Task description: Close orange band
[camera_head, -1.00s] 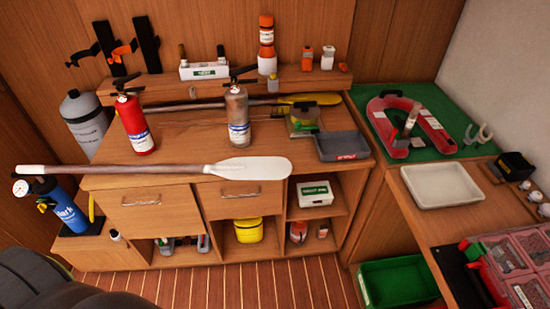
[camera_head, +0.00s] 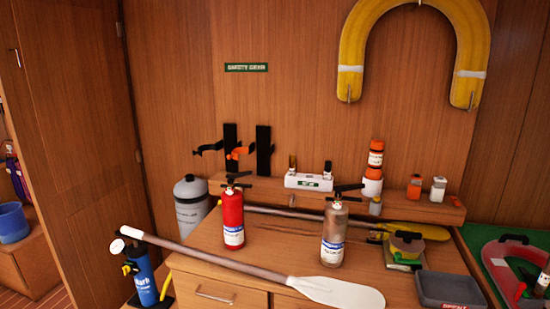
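An orange band (camera_head: 239,153) shows on the left one of two upright black brackets (camera_head: 231,148) that stand against the wood wall above the back ledge. A black strap (camera_head: 207,150) sticks out to the left of this bracket. The right black bracket (camera_head: 264,150) has a small dark arm at its side. Whether the orange band is open or closed is too small to tell. Neither of my grippers is in view.
A red extinguisher (camera_head: 233,215) and a grey-brown extinguisher (camera_head: 335,230) stand on the counter. A white-bladed paddle (camera_head: 330,291) lies across its front. A grey cylinder (camera_head: 190,205) stands left of the ledge, and a blue pump (camera_head: 144,275) stands front left.

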